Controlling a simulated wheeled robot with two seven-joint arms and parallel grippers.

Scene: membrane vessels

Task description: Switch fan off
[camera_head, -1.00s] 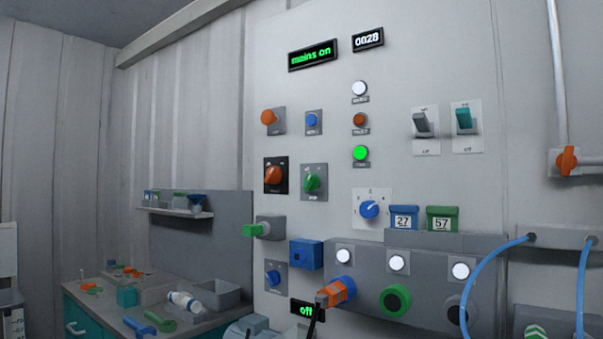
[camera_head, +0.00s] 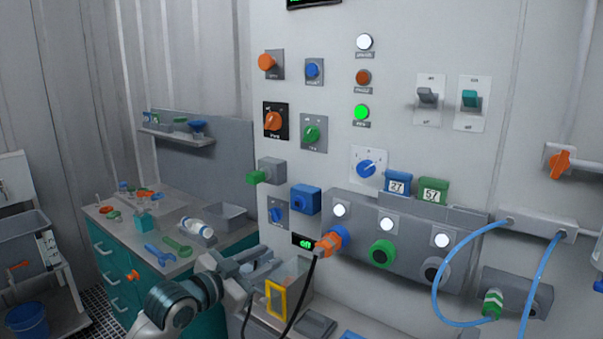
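The wall panel holds several controls, and I cannot read which one is marked as the fan. Two lever switches, one grey (camera_head: 428,96) and one teal (camera_head: 469,99), sit on white plates at the upper right. An orange rotary knob (camera_head: 273,121) on a black plate and a green rotary knob (camera_head: 312,134) are at the left. A blue dial (camera_head: 366,169) is lower down. Small round orange (camera_head: 266,62) and blue (camera_head: 312,69) buttons are above the knobs. My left gripper (camera_head: 270,262) is low before the panel, its fingers apart and empty, touching no control. My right gripper is out of view.
A green lamp (camera_head: 361,112) is lit on the panel. A bench (camera_head: 107,222) with tools stands left. Blue hoses (camera_head: 441,276) loop at the right.

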